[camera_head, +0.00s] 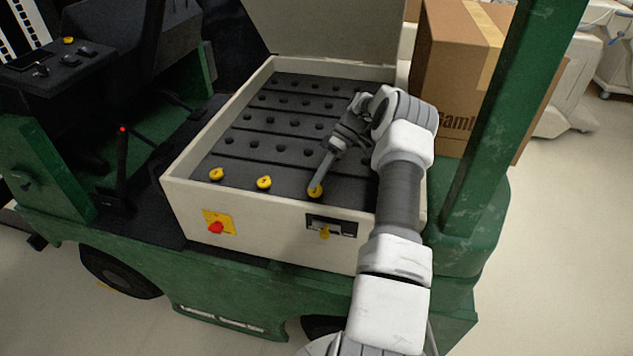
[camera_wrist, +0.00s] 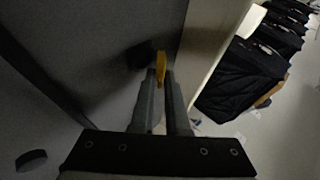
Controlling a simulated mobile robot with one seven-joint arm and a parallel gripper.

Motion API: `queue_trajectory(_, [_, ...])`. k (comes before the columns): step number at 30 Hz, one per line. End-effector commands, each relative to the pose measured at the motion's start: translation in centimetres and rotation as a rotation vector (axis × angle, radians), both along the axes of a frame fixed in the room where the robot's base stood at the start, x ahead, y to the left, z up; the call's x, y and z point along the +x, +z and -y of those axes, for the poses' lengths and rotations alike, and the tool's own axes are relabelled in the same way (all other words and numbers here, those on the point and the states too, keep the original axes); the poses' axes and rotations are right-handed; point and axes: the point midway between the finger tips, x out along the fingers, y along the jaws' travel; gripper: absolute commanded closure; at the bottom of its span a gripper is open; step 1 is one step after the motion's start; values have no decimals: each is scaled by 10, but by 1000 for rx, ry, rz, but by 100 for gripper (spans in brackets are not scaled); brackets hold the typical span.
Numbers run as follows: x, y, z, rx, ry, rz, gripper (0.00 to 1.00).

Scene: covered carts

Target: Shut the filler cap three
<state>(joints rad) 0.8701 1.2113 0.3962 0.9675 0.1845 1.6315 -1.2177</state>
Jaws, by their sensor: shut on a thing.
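Three yellow filler caps lie in the front row of the cart's black cell tray. The left cap (camera_head: 216,174) and the middle cap (camera_head: 264,183) stand free. The rightmost cap (camera_head: 315,193) is at the tip of my gripper (camera_head: 317,184), which reaches down from the right. In the wrist view this yellow cap (camera_wrist: 161,64) shows edge-on between the fingertips of my gripper (camera_wrist: 163,82), which is shut on it. A dark round patch lies just left of it there; I cannot tell whether it is an opening or a shadow. No number shows on the caps.
The cream tray wall (camera_head: 265,220) carries a red switch (camera_head: 216,228) and a black socket panel (camera_head: 331,226). A raised lid (camera_head: 330,30) stands behind. A green post (camera_head: 510,110) and a cardboard box (camera_head: 450,75) stand close on the right.

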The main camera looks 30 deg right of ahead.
Motion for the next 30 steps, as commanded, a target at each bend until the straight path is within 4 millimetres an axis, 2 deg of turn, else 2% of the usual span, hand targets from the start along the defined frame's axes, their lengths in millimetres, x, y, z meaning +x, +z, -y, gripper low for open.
queue_trajectory(17, [1, -1, 1, 20, -1, -17, 100])
queue_trajectory(18, [1, -1, 1, 20, -1, -17, 86])
queue_trajectory(23, [1, -1, 1, 20, -1, -17, 57])
queue_trajectory(30, [1, -1, 1, 20, -1, -17, 57])
